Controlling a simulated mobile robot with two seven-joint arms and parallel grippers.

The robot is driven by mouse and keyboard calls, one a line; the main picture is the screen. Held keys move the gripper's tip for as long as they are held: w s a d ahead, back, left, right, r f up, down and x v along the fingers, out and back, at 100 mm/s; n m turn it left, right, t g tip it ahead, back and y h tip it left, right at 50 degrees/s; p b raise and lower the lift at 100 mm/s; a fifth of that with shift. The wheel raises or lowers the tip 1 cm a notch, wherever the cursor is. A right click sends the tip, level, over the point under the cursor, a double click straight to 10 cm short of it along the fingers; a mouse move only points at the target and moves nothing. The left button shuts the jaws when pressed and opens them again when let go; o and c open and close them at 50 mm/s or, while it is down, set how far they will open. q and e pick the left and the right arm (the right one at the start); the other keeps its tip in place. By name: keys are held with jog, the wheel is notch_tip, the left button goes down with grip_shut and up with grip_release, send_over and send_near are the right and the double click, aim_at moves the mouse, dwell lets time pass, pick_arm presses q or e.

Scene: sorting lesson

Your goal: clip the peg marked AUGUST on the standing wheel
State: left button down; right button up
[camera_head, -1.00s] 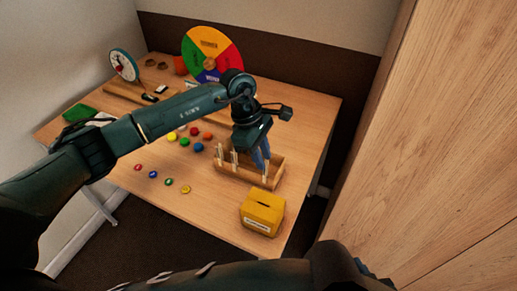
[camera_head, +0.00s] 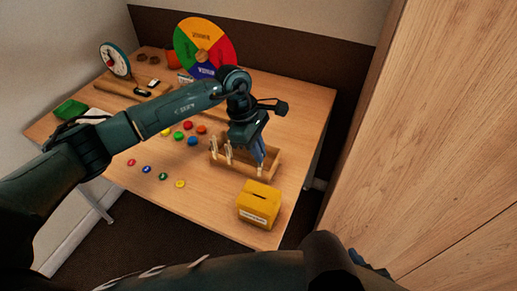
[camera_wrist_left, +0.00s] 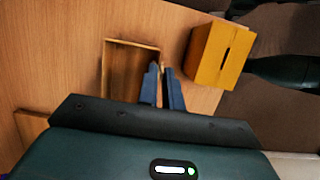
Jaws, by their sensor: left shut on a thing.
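The standing wheel (camera_head: 222,52), with orange, red, blue and green sectors, stands at the back of the table. Its lettering is too small to read surely. A wooden tray (camera_head: 238,172) holds upright pale pegs (camera_head: 228,154) at its left part; no AUGUST mark is legible. My left gripper (camera_head: 260,161) points down over the tray's right part, its blue fingers shut on a thin thing, seemingly a peg, mostly hidden by the fingers. In the left wrist view the fingers (camera_wrist_left: 163,75) are close together at the tray's edge (camera_wrist_left: 131,42). My right gripper does not show.
A yellow slotted box (camera_head: 258,206) stands in front of the tray. Several coloured discs (camera_head: 192,141) lie left of the tray. A round dial (camera_head: 115,60) and a green item (camera_head: 70,109) are at the left. A tall wooden panel (camera_head: 440,130) rises at the right.

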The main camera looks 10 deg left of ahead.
pick_arm(q)
jog(key=shift+r, duration=0.1)
jog(key=shift+r+p, duration=1.25)
jog(key=shift+r, duration=1.15)
